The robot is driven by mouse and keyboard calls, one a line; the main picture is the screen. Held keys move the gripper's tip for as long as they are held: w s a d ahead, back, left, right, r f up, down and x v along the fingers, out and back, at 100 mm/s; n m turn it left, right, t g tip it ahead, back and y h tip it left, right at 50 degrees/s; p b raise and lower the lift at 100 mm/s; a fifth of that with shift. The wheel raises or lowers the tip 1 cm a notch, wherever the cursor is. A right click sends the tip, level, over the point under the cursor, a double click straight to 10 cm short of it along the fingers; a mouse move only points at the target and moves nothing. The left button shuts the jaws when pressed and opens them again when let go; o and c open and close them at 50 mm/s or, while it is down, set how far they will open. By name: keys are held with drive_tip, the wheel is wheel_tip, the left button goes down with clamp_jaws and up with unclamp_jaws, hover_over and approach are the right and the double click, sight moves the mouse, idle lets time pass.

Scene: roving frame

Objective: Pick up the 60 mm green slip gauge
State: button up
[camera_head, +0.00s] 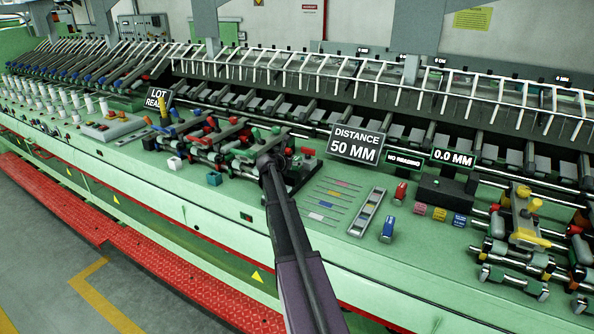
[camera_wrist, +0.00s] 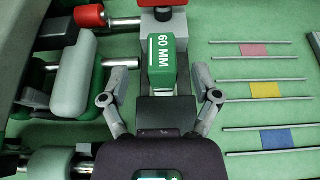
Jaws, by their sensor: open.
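The 60 mm green slip gauge (camera_wrist: 168,57) shows in the wrist view as a green block with white "60 MM" lettering, standing on or against a dark block. My gripper (camera_wrist: 160,103) is open, with one grey finger on each side just below the gauge in the picture. No contact between the fingers and the gauge shows. In the head view my arm reaches over the green bench and my gripper (camera_head: 272,160) is at the rack of parts; the gauge cannot be made out clearly there.
Red and green rollers and rods crowd the left side of the gauge. Right of it are thin rods with pink, yellow and blue patches (camera_wrist: 279,138). A "DISTANCE 50 MM" sign (camera_head: 355,145) and a grey tray (camera_head: 356,229) stand to the right on the bench (camera_head: 330,250).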

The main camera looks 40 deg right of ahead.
drive_tip(key=shift+b+x, duration=1)
drive_tip(key=shift+x, duration=1.65)
drive_tip(key=shift+s+r, duration=0.1)
drive_tip(key=shift+c, duration=0.2)
clamp_jaws()
